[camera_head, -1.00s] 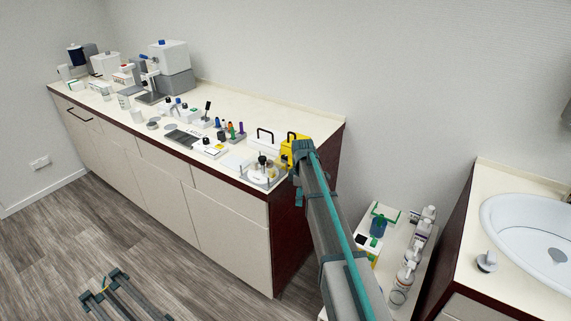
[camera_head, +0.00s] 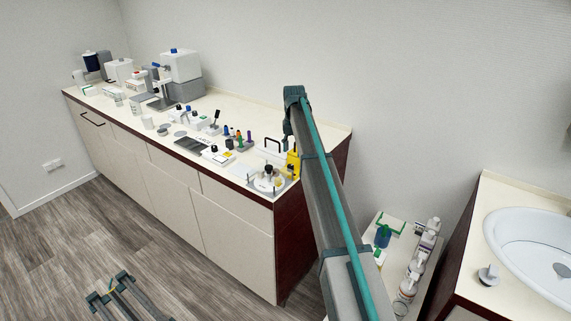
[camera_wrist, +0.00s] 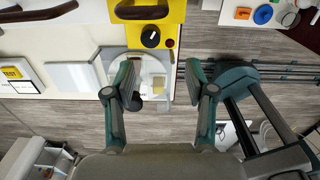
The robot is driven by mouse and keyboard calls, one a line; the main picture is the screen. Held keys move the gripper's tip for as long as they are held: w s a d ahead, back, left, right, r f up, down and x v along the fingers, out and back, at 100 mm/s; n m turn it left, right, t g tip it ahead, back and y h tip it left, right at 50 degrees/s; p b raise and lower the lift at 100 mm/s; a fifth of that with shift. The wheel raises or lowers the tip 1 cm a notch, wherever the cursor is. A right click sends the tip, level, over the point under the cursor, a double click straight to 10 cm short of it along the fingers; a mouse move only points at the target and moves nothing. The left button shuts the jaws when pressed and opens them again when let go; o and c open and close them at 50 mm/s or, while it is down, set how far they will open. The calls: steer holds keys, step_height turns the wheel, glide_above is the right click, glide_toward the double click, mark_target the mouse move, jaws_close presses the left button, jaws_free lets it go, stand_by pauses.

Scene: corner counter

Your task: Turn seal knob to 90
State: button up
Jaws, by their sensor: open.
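A yellow box (camera_wrist: 150,30) shows at the top of the wrist view. A round black knob (camera_wrist: 151,38) with a pale mark sits on its face, beside a small red button (camera_wrist: 169,43). I take this for the seal knob; its angle is too small to read. In the head view the yellow box (camera_head: 293,164) stands at the counter's right end, partly hidden by my arm. My gripper (camera_wrist: 164,80) is open and empty. In the wrist view the knob lies beyond the fingertips, between their lines, apart from them.
A pale round tray (camera_wrist: 153,68) with small items lies between the fingers. A white lidded box (camera_wrist: 72,76) and a dark handle (camera_wrist: 40,12) are to the left. In the head view, a lower bench with bottles (camera_head: 425,245) and a sink (camera_head: 525,235) stand right.

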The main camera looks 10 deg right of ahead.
mark_target(290, 165)
steer(key=f+p, duration=0.1)
steer(key=f, duration=0.1)
steer(key=w+f+n+p, duration=0.1)
steer(key=f, duration=0.2)
steer(key=f+n+p, duration=0.1)
steer(key=f, duration=0.2)
steer(key=shift+w+a+f, duration=0.15)
steer(key=shift+a+f, duration=0.05)
steer(key=shift+a, duration=0.15)
